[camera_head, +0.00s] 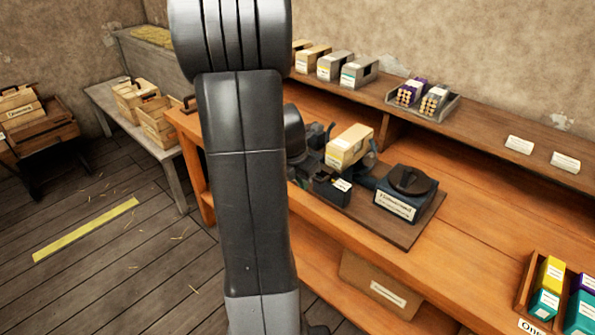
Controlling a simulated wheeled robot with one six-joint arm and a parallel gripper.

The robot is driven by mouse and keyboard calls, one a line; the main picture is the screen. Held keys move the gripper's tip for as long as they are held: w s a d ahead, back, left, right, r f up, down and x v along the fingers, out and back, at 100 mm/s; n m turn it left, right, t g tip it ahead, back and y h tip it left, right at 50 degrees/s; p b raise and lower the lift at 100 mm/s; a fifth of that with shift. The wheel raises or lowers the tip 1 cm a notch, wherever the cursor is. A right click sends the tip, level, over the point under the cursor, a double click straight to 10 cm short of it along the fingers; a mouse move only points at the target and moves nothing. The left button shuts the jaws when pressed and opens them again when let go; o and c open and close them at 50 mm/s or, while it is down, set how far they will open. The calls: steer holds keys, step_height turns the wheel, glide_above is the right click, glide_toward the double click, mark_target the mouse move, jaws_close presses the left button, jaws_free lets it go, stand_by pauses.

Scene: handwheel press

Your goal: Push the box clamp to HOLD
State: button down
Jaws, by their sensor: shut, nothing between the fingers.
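A tan box (349,146) with a pale label sits in a dark fixture on the bench. Grey-blue fixture parts show at its right side, and a dark block with a white label (342,185) is in front of it. I cannot read a HOLD mark or make out the clamp's position. My gripper (318,138) is shut and empty, partly hidden behind my arm, close to the left side of the box. Whether it touches the fixture cannot be told. My arm covers the area left of the fixture.
A black round-topped unit (407,190) with a label stands right of the fixture on a brown board (424,226). The wooden bench (480,225) is clear farther right, up to a crate of coloured boxes (529,287). A rear shelf (480,127) holds several cartons.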

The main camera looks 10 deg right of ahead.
mark_target(321, 175)
steer(key=shift+w+d+f, duration=0.2)
steer(key=shift+w+d, duration=0.8)
steer(key=shift+d, duration=0.25)
steer(key=shift+w+d+p, duration=0.1)
steer(key=shift+p, duration=0.25)
